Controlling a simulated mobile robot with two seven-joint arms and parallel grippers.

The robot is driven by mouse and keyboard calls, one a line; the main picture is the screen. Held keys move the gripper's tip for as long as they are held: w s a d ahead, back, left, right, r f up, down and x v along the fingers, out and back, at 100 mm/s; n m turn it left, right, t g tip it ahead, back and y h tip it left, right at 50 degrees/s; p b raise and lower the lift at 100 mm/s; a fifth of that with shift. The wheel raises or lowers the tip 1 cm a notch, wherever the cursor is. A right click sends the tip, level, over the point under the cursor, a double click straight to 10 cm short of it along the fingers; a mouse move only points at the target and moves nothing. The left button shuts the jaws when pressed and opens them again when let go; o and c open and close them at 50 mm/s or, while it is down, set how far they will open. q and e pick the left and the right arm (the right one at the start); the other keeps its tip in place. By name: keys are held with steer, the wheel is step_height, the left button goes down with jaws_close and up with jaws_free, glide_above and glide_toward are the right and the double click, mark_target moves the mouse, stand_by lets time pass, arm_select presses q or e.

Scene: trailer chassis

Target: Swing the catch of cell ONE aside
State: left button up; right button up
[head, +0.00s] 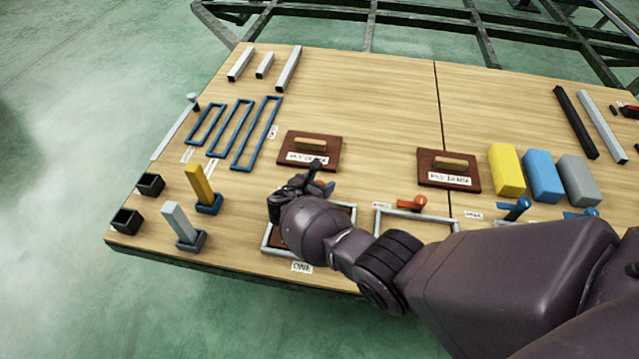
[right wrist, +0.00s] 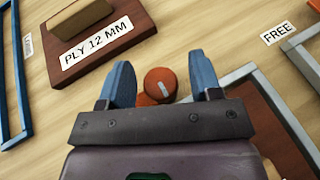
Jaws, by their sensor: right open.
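Cell ONE (head: 266,243) is a grey frame around a dark brown panel at the table's front edge, with the label ONE (head: 301,267) in front of it. Its panel and frame also show at the right of the right wrist view (right wrist: 240,75). My right gripper (head: 318,180) is over the back of cell ONE and hides much of it in the head view. In the right wrist view the blue fingers of the gripper (right wrist: 163,76) stand open, one on each side of the round orange-red catch (right wrist: 158,85). Whether they touch it I cannot tell. My left gripper is not in view.
A dark red board with a wooden handle (head: 310,150), labelled PLY 12 MM in the wrist view, lies just behind my right gripper. The neighbouring cell (head: 418,217) has its own orange-red catch (head: 412,203). Blue frames (head: 232,130) lie left. The table's back middle is clear.

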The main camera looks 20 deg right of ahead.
steer(key=r, duration=0.2)
steer(key=r+p, duration=0.1)
steer(key=r, duration=0.1)
steer(key=r+p, duration=0.1)
steer(key=r, duration=0.1)
steer(key=shift+w+r, duration=0.3)
steer(key=shift+w, duration=0.05)
arm_select(q)
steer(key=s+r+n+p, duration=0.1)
steer(key=p, duration=0.2)
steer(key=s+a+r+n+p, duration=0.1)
steer(key=p, duration=0.2)
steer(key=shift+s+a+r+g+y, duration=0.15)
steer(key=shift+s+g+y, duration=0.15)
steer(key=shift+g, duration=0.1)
arm_select(e)
step_height(320, 180, up, 13)
steer(key=shift+s, duration=0.3)
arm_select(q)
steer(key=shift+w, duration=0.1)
arm_select(e)
steer(key=shift+f, duration=0.15)
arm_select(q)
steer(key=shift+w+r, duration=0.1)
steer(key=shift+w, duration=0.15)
